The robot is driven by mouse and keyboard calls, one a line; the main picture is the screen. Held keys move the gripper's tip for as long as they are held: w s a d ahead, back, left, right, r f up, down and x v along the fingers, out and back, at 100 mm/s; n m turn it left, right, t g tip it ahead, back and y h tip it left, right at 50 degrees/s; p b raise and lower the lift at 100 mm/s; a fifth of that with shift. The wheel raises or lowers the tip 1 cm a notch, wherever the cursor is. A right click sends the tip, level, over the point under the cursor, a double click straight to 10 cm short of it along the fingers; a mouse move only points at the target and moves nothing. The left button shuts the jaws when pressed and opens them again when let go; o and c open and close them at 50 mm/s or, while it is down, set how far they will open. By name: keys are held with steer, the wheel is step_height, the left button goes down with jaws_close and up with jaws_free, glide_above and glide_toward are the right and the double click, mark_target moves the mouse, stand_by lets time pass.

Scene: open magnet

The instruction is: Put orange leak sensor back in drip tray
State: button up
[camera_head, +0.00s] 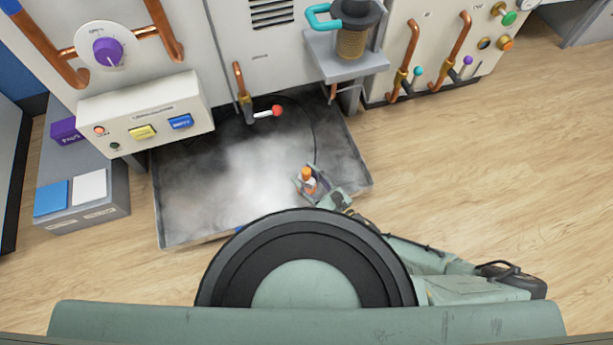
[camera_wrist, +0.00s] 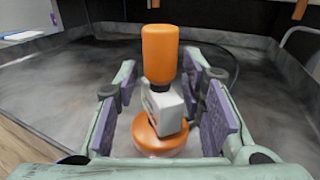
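The orange leak sensor (camera_head: 308,180) has an orange top, a white middle block and a round orange base. It is upright in the front right part of the drip tray (camera_head: 185,205). In the wrist view the leak sensor (camera_wrist: 161,55) is between the two purple-padded fingers of my gripper (camera_wrist: 162,115). A gap shows on each side of it, so the fingers are open around it. Its base seems to be at the tray floor, but the contact is not clear. My gripper (camera_head: 318,188) reaches into the tray from the front right.
White vapour (camera_head: 260,170) covers much of the tray floor. A copper valve with a red knob (camera_head: 276,111) juts over the tray's back. A shelf with a brass filter (camera_head: 351,43) overhangs the back right. A grey cabinet (camera_head: 85,190) stands left. The wooden floor at right is clear.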

steer(key=shift+r, duration=0.25)
steer(key=p+v, duration=0.6)
steer(key=v, duration=0.6)
